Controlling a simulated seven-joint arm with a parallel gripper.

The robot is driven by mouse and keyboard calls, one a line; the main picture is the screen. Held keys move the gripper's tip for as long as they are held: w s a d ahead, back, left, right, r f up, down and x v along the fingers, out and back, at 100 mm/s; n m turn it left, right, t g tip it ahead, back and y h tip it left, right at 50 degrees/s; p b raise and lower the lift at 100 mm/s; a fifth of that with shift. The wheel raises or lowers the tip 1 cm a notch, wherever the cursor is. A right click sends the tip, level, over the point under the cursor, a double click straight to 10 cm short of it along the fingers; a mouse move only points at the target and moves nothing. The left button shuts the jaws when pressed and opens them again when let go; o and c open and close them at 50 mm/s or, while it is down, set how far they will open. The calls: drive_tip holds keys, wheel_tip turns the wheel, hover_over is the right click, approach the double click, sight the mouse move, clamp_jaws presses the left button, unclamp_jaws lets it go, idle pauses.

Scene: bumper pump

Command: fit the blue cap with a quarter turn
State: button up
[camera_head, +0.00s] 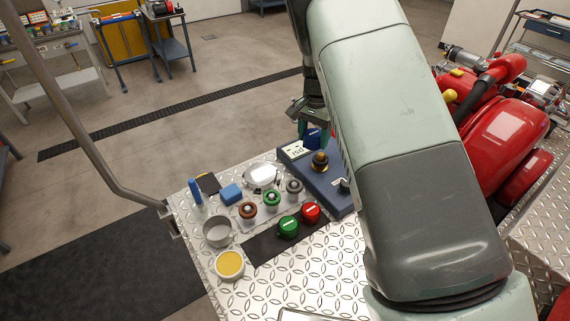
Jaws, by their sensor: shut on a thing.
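My gripper (314,130), with greenish fingers, is at the upper middle, partly hidden by my arm. It is shut on the blue cap (313,138), of which only a small part shows between the fingers. The cap is at the far end of a blue-grey block (322,187) on the metal tread plate.
A red cap (310,212) and a green cap (288,227) sit on a black mat (262,245). Several ringed fittings, a blue sponge (231,194), a metal cup (217,232) and a yellow-filled tin (229,264) stand left. A grey rail (85,140) rises at the left edge.

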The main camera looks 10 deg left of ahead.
sight(321, 153)
drive_tip(key=w+d, duration=0.1)
drive_tip(key=w+d+r, duration=0.1)
drive_tip(key=shift+w+d, duration=0.2)
drive_tip(key=shift+d, duration=0.1)
drive_tip(key=shift+f, duration=2.3)
drive_tip(key=shift+f, duration=1.65)
idle(0.5)
drive_tip(key=m, duration=0.5)
drive_tip(key=shift+r, duration=0.1)
drive_tip(key=shift+m, duration=0.3)
drive_tip(key=m, duration=0.3)
drive_tip(key=shift+m, duration=0.9)
